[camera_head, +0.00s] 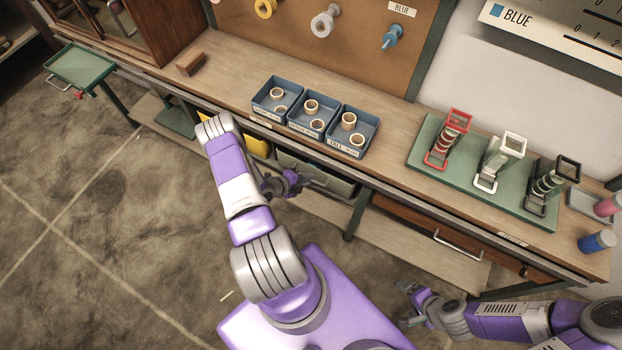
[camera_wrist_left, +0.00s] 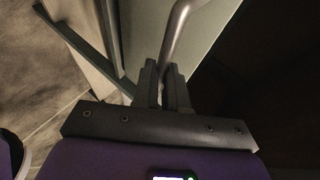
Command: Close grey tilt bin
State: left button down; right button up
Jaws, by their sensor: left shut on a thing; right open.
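The grey tilt bin (camera_head: 345,186) is under the front edge of the workbench, partly behind my left arm. Its top leans out from the bench, so it stands tilted open. My left gripper (camera_head: 300,184) is at its front. In the left wrist view, the fingers of my left gripper (camera_wrist_left: 164,88) are shut on the bin's grey bar handle (camera_wrist_left: 174,42), with the pale front panel (camera_wrist_left: 145,30) beside it. My right gripper (camera_head: 408,304) is open and empty, low at the bottom right, away from the bin.
A yellow bin (camera_head: 257,146) is left of the grey one, partly hidden by my arm. A brown drawer (camera_head: 410,218) with a metal handle is to the right. Blue trays (camera_head: 305,128) with tape rolls and a green board (camera_head: 428,135) with dispensers are on the bench (camera_head: 395,165).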

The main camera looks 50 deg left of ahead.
pick_arm(q)
jog(key=shift+w+a, duration=0.1)
dwell(0.3)
jog(key=c, duration=1.2)
grip_release()
jog(key=p+v, duration=0.1)
jog(key=v, duration=0.6)
jog(key=shift+s+r+p, duration=0.2)
jog(key=shift+s+p, duration=0.1)
